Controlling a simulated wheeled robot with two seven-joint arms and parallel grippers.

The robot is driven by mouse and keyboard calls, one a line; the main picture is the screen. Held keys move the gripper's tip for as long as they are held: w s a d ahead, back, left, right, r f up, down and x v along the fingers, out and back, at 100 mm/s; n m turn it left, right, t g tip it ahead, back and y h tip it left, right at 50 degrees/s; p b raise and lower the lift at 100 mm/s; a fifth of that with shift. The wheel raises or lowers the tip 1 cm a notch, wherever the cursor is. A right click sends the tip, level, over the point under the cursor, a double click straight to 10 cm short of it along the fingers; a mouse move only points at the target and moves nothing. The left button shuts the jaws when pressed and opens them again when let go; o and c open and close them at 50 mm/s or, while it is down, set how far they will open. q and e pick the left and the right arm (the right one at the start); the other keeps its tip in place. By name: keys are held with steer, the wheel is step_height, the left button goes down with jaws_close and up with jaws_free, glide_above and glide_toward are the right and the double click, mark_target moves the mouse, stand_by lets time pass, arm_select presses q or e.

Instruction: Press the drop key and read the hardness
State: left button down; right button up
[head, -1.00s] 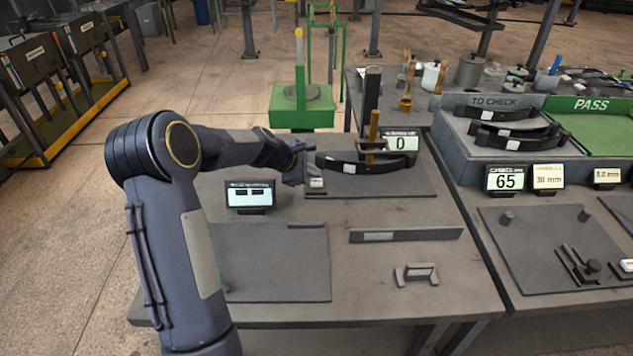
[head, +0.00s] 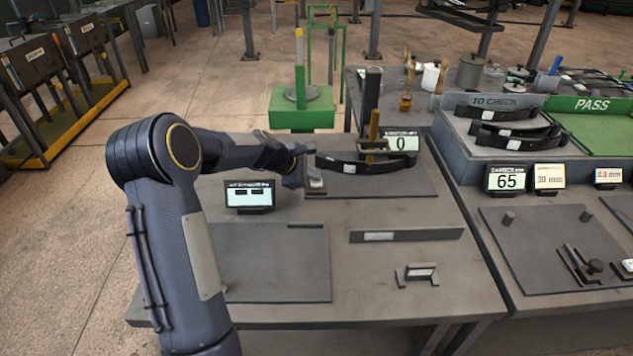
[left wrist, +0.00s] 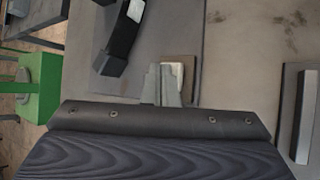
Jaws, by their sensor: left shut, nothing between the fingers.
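The drop key, a small block with a pale top (head: 316,184), sits at the front left of the hardness tester's base plate; it also shows in the left wrist view (left wrist: 178,72). My left gripper (head: 300,168) is shut and empty, right at the key's left side; its fingertips (left wrist: 163,84) overlap the key's edge in the wrist view, and contact cannot be told. The tester has a dark column (head: 371,95) and a brass-coloured part (head: 374,126) above a dark curved spring leaf (head: 335,164). Its display (head: 402,143) reads 0. My right gripper is not in view.
A small screen (head: 249,195) stands left of the key. A flat dark bar (head: 405,235) and a small holder (head: 418,274) lie in front. On the right are a TO CHECK tray (head: 453,123), a green PASS area (head: 608,130) and a display reading 65 (head: 507,179).

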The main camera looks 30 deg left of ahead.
mark_target(313, 183)
arm_select(q)
steer(key=shift+f, duration=0.3)
steer(key=shift+r, duration=0.1)
stand_by(0.3)
steer(key=shift+r+p, duration=0.65)
steer(key=shift+r, duration=0.2)
step_height(313, 183, up, 5)
steer(key=p, duration=0.4)
steer(key=shift+r, duration=0.1)
stand_by(0.4)
